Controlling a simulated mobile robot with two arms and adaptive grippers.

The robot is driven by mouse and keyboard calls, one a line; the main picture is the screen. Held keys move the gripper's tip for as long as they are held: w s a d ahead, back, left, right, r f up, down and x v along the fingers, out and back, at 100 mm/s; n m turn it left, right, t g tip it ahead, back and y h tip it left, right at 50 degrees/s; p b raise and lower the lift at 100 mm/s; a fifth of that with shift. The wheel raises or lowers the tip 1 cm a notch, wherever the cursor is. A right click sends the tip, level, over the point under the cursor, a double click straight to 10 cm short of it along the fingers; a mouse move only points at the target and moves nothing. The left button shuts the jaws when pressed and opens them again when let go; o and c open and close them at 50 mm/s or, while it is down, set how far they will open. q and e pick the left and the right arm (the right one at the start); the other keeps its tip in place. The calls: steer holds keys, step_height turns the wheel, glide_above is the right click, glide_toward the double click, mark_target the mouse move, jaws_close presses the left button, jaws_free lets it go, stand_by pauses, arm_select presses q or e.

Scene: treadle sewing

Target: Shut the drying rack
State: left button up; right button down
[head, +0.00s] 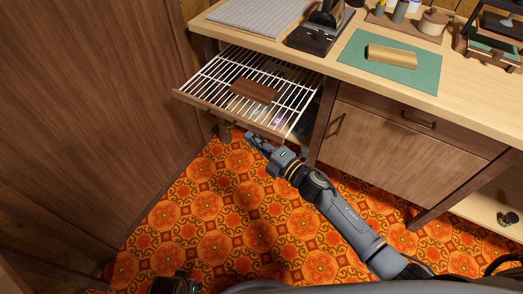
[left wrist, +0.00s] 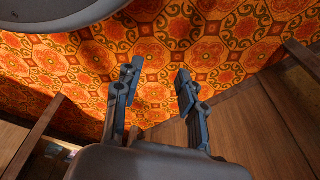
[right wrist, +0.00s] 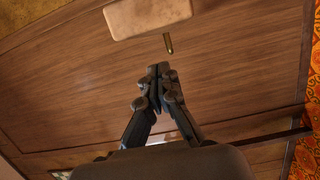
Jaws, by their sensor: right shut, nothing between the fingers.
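The drying rack (head: 213,76) is a white wire grid with a brown wooden front edge. It is pulled out from under the left end of the workbench. A brown block (head: 255,90) lies on its wires. My right gripper (head: 254,137) is shut and empty, below and in front of the rack's front edge, near its right part. It also shows shut in the right wrist view (right wrist: 158,74), before a brown wooden surface. My left gripper (left wrist: 158,82) is open and empty in the left wrist view, over the patterned floor. The rack does not clearly show in either wrist view.
A tall wooden panel (head: 90,100) stands left of the rack. A closed cabinet (head: 400,138) is right of it. The workbench top (head: 478,85) holds a green mat (head: 420,72) and several tools. The orange patterned floor (head: 225,225) before the rack is clear.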

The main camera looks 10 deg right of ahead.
arm_select(q)
steer(key=shift+w+r, duration=0.25)
steer(key=shift+r, duration=0.2)
arm_select(e)
steer(key=shift+w+d, duration=0.85)
steer(key=shift+w, duration=0.15)
arm_select(q)
steer(key=shift+s+f, duration=0.1)
steer(key=shift+s, duration=0.1)
arm_select(e)
steer(key=shift+w+d, duration=0.1)
